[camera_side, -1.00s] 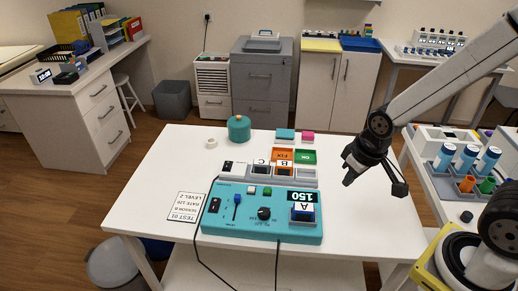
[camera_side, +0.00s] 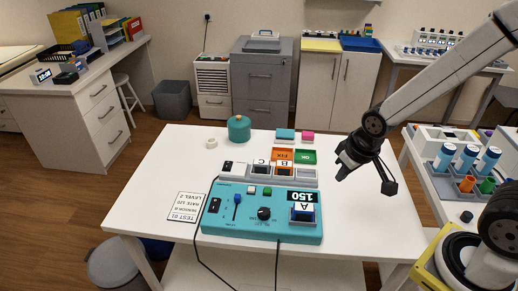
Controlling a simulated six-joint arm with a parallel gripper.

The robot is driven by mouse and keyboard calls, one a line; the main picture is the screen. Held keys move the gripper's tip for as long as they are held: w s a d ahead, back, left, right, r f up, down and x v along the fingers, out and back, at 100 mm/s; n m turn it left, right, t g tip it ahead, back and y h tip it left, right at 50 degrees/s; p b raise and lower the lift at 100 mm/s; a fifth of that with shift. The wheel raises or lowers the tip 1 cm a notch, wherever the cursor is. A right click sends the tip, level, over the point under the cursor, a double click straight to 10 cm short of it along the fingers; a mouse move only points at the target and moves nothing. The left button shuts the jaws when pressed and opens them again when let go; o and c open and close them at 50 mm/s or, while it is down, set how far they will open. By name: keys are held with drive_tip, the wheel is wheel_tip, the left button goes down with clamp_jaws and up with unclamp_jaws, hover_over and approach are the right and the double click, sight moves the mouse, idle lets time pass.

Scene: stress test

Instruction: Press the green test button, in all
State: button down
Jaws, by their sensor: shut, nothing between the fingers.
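My gripper (camera_side: 340,172) is shut and empty. It hangs in the air to the right of the box and above the table, apart from the green button.
Behind the box, a grey rack (camera_side: 240,170) holds blocks marked B and C. Orange and green trays (camera_side: 305,157), a teal pot (camera_side: 239,128) and a tape roll (camera_side: 211,143) stand farther back. A printed card (camera_side: 186,207) lies left. The right of the white table is clear.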

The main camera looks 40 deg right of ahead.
drive_tip(key=w+a+f+m+t, duration=0.2)
drive_tip(key=w+t, duration=0.1)
drive_tip(key=w, duration=0.8)
drive_tip(key=m+t+y, duration=0.2)
drive_tip(key=y, duration=0.1)
hover_over(265, 190)
drive_tip(key=s, duration=0.1)
drive_tip(key=f, duration=0.2)
drive_tip(key=shift+s+d+f, duration=0.15)
drive_tip(key=shift+d+f, duration=0.1)
drive_tip(key=shift+f, duration=0.1)
drive_tip(key=shift+f, duration=0.1)
drive_tip(key=shift+f, duration=4.3)
drive_tip(key=shift+f, duration=0.65)
drive_tip(key=shift+s+d+f, duration=0.1)
drive_tip(key=shift+f, duration=0.4)
drive_tip(key=shift+r, duration=1.1)
